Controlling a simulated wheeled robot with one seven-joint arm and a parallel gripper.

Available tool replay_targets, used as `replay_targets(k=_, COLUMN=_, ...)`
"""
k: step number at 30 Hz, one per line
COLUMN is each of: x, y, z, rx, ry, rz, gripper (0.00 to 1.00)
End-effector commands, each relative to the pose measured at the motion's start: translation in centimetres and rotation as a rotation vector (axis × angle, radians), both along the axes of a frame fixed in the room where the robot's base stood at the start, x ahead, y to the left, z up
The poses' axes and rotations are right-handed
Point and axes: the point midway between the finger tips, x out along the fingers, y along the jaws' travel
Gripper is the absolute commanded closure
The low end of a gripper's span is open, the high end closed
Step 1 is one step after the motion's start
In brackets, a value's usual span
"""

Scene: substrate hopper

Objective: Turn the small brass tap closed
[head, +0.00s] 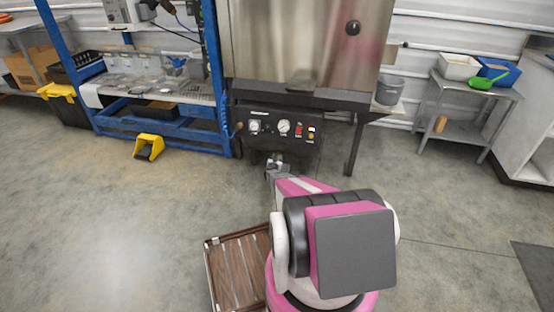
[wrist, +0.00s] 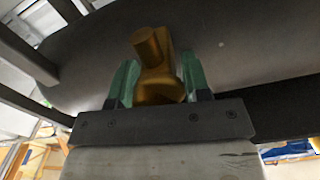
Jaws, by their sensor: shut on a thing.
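The small brass tap (wrist: 158,70) shows in the wrist view, on a dark rounded surface (wrist: 235,40). Its stubby round end points up and slightly left in the picture. My gripper (wrist: 158,82) has its greenish fingers on either side of the tap and is shut on it. In the head view my gripper (head: 276,163) is low at the front of the black control panel (head: 280,130), under the steel hopper (head: 305,45). The tap cannot be made out there, as my gripper and arm cover that spot.
The panel carries gauges (head: 284,127) and a red switch (head: 298,130). A dark metal leg (head: 355,145) stands to the right. A blue rack (head: 160,115) and a yellow floor piece (head: 149,147) are at the left. A brown slatted crate (head: 238,268) lies near my base. Open floor (head: 440,210) lies right.

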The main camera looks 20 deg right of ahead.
Motion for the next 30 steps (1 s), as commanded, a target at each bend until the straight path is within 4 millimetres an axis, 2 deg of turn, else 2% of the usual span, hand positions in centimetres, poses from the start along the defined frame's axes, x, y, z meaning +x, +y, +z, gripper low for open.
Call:
replay_targets(k=1, x=0.0, y=0.0, z=0.0, rx=0.0, ry=0.0, rz=0.0, gripper=0.47)
replay_targets(k=3, x=0.0, y=0.0, z=0.0, rx=-0.001, ry=0.001, rz=0.0, gripper=0.31)
replay_targets(k=12, x=-0.1, y=0.1, z=0.0, rx=-0.002, ry=0.001, rz=0.0, gripper=0.31)
replay_targets(k=17, x=-0.8, y=0.5, z=0.0, rx=-0.002, ry=0.001, rz=0.0, gripper=0.31)
replay_targets(k=23, x=-3.1, y=2.0, z=0.2, rx=-0.001, ry=0.002, rz=0.0, gripper=0.31)
replay_targets(k=30, x=-7.0, y=4.7, z=0.2, rx=-0.001, ry=0.002, rz=0.001, gripper=0.31)
